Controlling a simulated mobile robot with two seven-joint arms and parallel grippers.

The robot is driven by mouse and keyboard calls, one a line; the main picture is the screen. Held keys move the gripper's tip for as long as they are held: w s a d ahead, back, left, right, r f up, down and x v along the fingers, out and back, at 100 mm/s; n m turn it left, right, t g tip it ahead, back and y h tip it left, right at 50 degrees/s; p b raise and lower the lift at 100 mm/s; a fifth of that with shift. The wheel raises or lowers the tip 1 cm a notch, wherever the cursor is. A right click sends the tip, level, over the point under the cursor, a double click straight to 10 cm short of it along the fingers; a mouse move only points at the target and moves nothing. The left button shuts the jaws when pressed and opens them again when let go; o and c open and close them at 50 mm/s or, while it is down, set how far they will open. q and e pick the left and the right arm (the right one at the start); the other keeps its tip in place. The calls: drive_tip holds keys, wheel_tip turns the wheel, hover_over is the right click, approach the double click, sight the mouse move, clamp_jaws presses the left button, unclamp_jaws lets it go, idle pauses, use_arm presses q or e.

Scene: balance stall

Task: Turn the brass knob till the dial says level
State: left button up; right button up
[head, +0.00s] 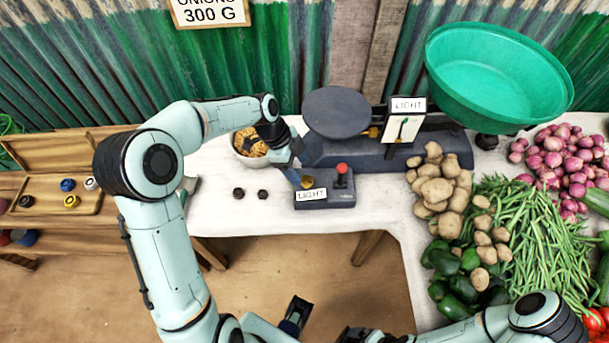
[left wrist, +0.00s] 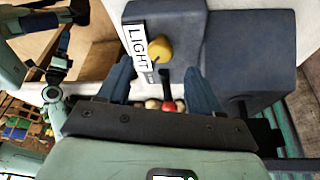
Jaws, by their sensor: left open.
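The brass knob (head: 308,182) sits on top of a dark grey control box (head: 341,198) with a white "LIGHT" label (head: 311,195). My left gripper (head: 298,179) points down at the knob from the left. In the left wrist view the knob (left wrist: 160,49) lies just ahead of the open fingers (left wrist: 159,70), roughly midway between them; I cannot tell whether they touch it. The scale's white dial (head: 404,129) carries a sign reading "LIGHT" (head: 407,105). A dark gripper, apparently my right (head: 297,312), shows low in the head view; its jaws are unclear.
A red-topped lever (head: 342,169) stands right of the knob. Two dark weights (head: 250,193) lie left of the box. A bowl of yellowish food (head: 249,145) is behind. The scale has a grey plate (head: 337,112) and a green basin (head: 497,75). Potatoes (head: 437,186) and other vegetables fill the right.

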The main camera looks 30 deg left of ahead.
sight(306, 179)
use_arm(q)
drive_tip(key=x, duration=0.5)
drive_tip(key=shift+f, duration=0.1)
drive_tip(key=c, duration=1)
